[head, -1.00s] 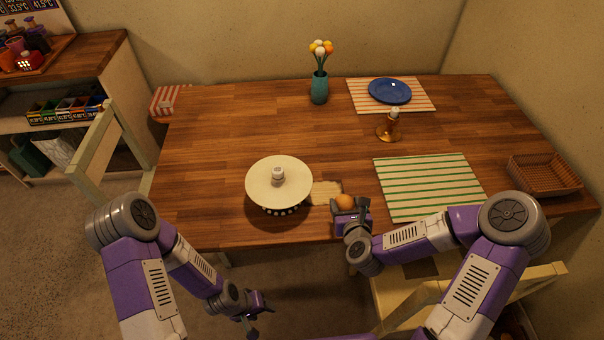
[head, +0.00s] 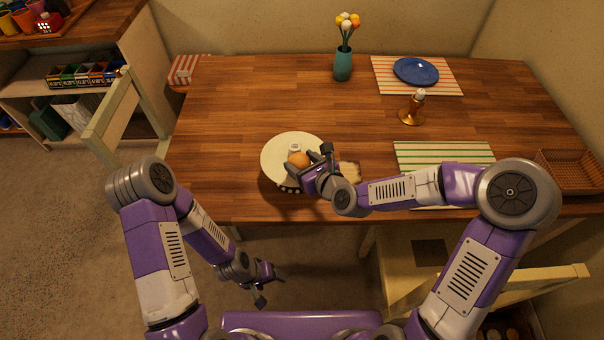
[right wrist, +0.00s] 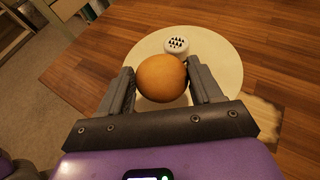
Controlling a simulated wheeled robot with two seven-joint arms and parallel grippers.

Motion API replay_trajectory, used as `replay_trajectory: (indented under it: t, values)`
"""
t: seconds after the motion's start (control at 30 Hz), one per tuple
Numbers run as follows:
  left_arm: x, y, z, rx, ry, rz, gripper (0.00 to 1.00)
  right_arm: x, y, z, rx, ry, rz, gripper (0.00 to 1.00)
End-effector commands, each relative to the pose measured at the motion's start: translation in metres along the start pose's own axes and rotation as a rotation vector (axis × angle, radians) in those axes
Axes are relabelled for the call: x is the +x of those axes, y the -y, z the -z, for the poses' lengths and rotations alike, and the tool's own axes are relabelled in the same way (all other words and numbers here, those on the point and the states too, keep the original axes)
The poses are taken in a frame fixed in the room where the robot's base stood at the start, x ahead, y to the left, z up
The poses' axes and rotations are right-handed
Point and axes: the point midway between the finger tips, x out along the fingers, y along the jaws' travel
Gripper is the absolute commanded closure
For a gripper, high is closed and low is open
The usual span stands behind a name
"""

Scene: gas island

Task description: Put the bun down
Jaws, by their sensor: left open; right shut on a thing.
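The bun (head: 298,160) is round and orange-brown. My right gripper (head: 305,163) is shut on it, over the near right part of a round cream cake stand (head: 275,148). In the right wrist view the bun (right wrist: 162,78) sits between the two fingers, with the cream plate (right wrist: 220,62) behind it. I cannot tell whether the bun touches the plate. A small white shaker with a dark-dotted top (right wrist: 176,46) stands on the plate just beyond the bun. My left gripper (head: 272,285) is open and empty, low in front of the table.
A pale board (head: 349,172) lies right of the stand, partly hidden by my right gripper. A green-striped mat (head: 440,152), wicker basket (head: 570,172), brass candle holder (head: 412,112), teal vase (head: 343,66) and blue plate (head: 416,71) are on the wooden table (head: 240,105). The table's left part is clear.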

Motion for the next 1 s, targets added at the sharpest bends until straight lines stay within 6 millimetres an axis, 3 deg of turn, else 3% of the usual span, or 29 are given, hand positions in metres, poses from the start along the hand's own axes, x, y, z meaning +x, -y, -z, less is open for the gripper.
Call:
replay_trajectory:
  t: [0.33, 0.7, 0.73, 0.9, 1.0]
  values:
    - [0.014, 0.005, 0.001, 0.000, 0.000, 0.000, 0.28, 0.015, -0.001, 0.037, 0.002, -0.001, 0.000, 0.66]
    - [0.016, 0.006, 0.001, 0.000, 0.000, 0.000, 0.28, 0.017, 0.000, 0.041, 0.000, 0.001, 0.001, 0.66]
    - [0.017, 0.006, 0.001, 0.000, 0.000, 0.000, 0.28, 0.017, 0.000, 0.041, 0.000, 0.000, 0.001, 0.34]
    - [0.015, 0.006, 0.001, 0.000, 0.000, 0.000, 0.28, 0.016, 0.000, 0.040, 0.000, 0.000, 0.001, 0.10]
    - [0.015, 0.006, 0.001, 0.000, 0.000, 0.000, 0.28, 0.016, 0.000, 0.039, 0.000, 0.000, 0.001, 0.10]
